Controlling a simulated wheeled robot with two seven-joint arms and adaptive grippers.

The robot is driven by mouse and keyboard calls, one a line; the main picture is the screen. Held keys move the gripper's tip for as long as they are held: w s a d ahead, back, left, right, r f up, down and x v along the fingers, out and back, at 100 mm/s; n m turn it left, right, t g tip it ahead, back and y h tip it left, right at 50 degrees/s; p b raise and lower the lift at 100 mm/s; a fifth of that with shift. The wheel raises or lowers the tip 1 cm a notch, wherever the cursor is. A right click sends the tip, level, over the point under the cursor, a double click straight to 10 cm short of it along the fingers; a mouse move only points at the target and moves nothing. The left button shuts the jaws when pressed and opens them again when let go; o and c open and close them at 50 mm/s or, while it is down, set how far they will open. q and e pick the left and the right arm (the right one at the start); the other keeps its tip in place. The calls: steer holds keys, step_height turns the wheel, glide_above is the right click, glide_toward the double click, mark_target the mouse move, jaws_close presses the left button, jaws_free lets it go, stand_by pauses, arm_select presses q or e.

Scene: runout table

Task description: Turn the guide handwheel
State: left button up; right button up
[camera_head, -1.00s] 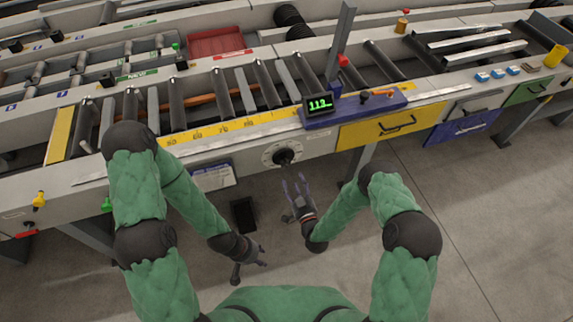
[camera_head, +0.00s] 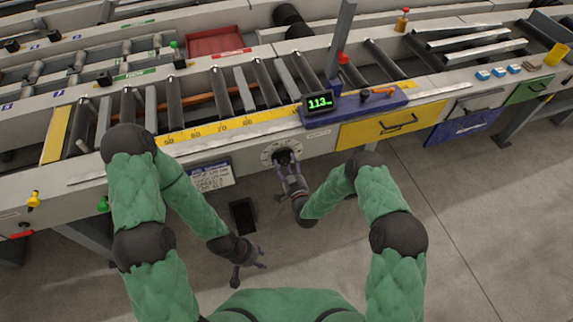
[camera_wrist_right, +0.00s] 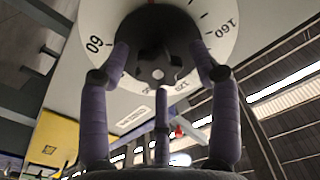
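The guide handwheel (camera_head: 284,156) is a black lobed knob on a white numbered dial (camera_head: 267,153) on the front face of the table. It fills the top of the right wrist view (camera_wrist_right: 158,60), with dial numbers 60 and 160 beside it. My right gripper (camera_head: 287,168) is at the handwheel, its fingers (camera_wrist_right: 160,52) spread to either side of the knob. I cannot tell whether the fingertips touch it. My left gripper (camera_head: 252,268) hangs empty, low in front of the table, with its fingers apart.
A green-lit display (camera_head: 319,105) appears to read 113, above the handwheel on a blue mount (camera_head: 360,104). A yellow scale (camera_head: 215,127) runs along the table edge. A yellow drawer (camera_head: 390,127) is right of the handwheel; a placard (camera_head: 211,177) hangs to its left.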

steer(key=c, duration=0.9)
steer(key=shift+o, duration=0.2)
steer(key=shift+w+r, duration=0.1)
